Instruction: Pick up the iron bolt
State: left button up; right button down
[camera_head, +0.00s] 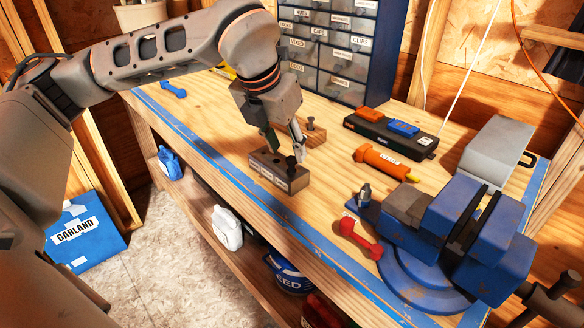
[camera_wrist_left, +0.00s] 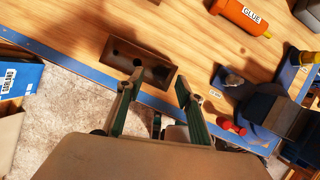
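A brown block (camera_head: 281,176) with holes and labels on its front stands near the bench's front edge. A dark bolt (camera_head: 291,163) stands upright at its right part. Another dark bolt (camera_head: 310,124) stands on a wooden block (camera_head: 316,137) behind; I cannot tell which is iron. My left gripper (camera_head: 284,146) is open and empty, pointing down just above and behind the front block. In the left wrist view its fingers (camera_wrist_left: 158,105) are spread apart, with the block (camera_wrist_left: 128,58) beyond them. A dark patch on the block there is too shadowed to tell.
An orange glue tube (camera_head: 383,161), a black case (camera_head: 390,134), a red dumbbell-shaped thing (camera_head: 361,238) and a blue vise (camera_head: 437,245) stand to the right. A drawer cabinet (camera_head: 330,45) stands behind. The bench is clear left of the block.

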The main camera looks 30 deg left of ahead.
aim_at(290, 160)
pick_arm(q)
jog(key=x, duration=0.4)
jog(key=shift+s+d+f, duration=0.1)
jog(key=shift+s+f, duration=0.1)
grip_shut()
jog(key=shift+r, duration=0.1)
